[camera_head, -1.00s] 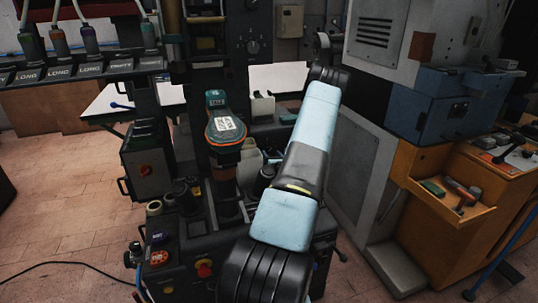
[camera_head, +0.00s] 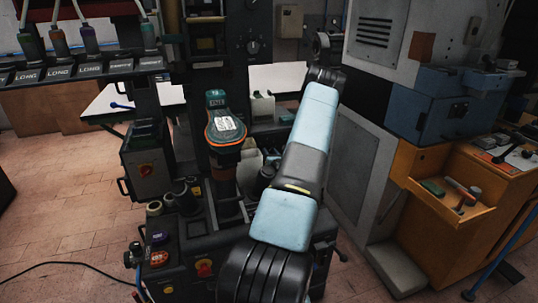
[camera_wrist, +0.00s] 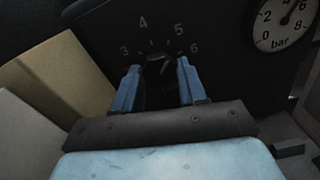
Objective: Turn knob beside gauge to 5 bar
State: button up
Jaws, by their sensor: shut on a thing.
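In the wrist view the dark knob (camera_wrist: 157,70) is on a black panel with a white printed scale showing 3, 4, 5 and 6 around it. My gripper (camera_wrist: 158,67) is at the knob, its two blue fingers on either side, shut on it. The fingers partly hide the knob, and its exact setting is hard to read. The round white gauge (camera_wrist: 285,22), marked "bar", is to the upper right and cut off by the picture edge. In the head view I cannot make out my gripper's fingers.
Pale box-like blocks (camera_wrist: 58,70) stand left of the panel in the wrist view. In the head view a press column with an orange-rimmed round part (camera_head: 225,130) stands left of my arm. A grey cabinet (camera_head: 375,45) and an orange bench (camera_head: 445,205) are on the right.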

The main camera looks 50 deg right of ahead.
jog(key=shift+c, duration=1.3)
jog(key=shift+a+n, duration=0.1)
jog(key=shift+n, duration=0.9)
jog(key=o, duration=1)
jog(key=shift+o, duration=0.2)
jog(key=v, duration=1.3)
jog(key=shift+s+a, duration=0.15)
jog(key=shift+s, duration=0.15)
